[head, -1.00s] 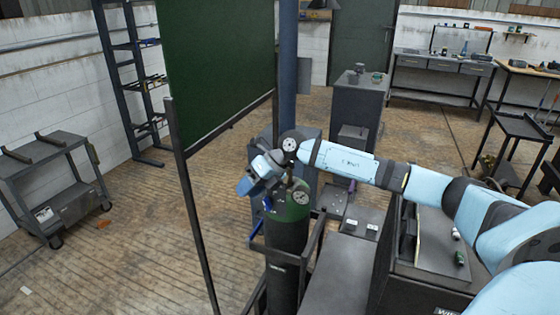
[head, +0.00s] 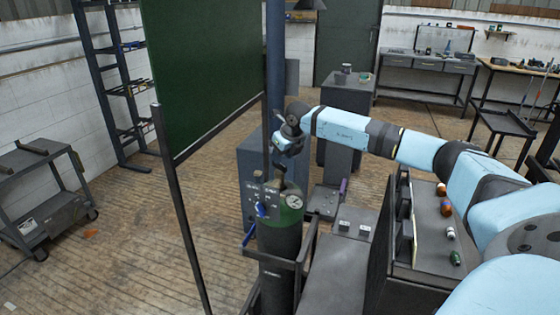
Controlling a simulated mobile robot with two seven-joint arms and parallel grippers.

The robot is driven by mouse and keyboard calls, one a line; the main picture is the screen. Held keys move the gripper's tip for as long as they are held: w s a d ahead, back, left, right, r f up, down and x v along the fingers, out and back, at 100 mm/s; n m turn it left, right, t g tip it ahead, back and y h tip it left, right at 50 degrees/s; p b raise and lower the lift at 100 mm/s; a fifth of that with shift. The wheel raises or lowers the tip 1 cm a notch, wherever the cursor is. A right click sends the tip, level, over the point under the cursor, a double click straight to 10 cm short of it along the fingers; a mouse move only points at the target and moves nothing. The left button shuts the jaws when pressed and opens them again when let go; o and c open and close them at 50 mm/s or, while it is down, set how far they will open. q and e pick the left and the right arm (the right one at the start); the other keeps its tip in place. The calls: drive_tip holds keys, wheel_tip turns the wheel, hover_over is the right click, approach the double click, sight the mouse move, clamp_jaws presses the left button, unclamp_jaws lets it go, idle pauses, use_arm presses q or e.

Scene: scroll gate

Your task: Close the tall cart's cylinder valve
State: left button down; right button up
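A dark gas cylinder with a green shoulder (head: 268,216) stands upright in a tall cart (head: 270,258) at the lower middle of the head view. A round white gauge (head: 293,201) and a small blue handle (head: 262,210) show at its top. The valve top is small and partly hidden by my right gripper (head: 281,186), which comes from the right and points down just over the cylinder. Its fingers are dark and small, so whether they are open or touch the valve does not show. My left gripper is not in view.
A green welding screen (head: 205,75) on dark posts stands left of the cylinder. A dark bench (head: 425,240) with small bottles is below my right arm. A grey trolley (head: 45,195) stands far left. The wooden floor between the trolley and the screen is mostly clear.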

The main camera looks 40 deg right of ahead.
drive_tip(key=shift+x, duration=1.85)
clamp_jaws()
